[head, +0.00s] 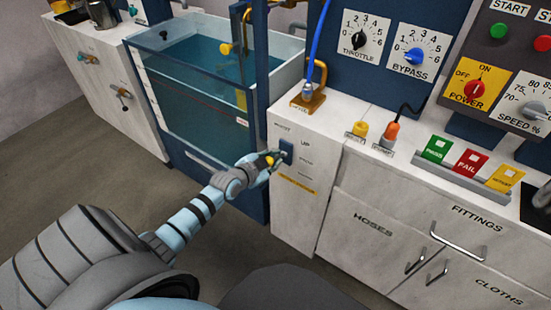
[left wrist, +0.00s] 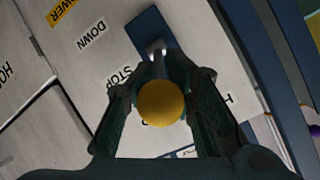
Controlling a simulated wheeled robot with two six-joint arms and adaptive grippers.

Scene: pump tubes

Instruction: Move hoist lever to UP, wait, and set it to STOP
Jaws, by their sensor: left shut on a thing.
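The hoist lever ends in a yellow ball knob (left wrist: 160,103) and comes out of a blue plate (head: 286,150) on the white cabinet's front. My left gripper (head: 272,161) is shut on the knob, which sits between its two fingers in the left wrist view (left wrist: 160,90). UP (head: 305,144), STOP (left wrist: 125,76) and DOWN (left wrist: 88,35) labels stand beside the plate. My fingers partly cover the STOP label in the wrist view. I cannot tell exactly which label the lever points to. My right gripper is not in view.
A glass water tank (head: 190,75) stands left of the hoist panel. The worktop to the right holds an orange plug (head: 391,132) and green, red and yellow blocks. Drawers (head: 375,225) lie below. The floor in front is clear.

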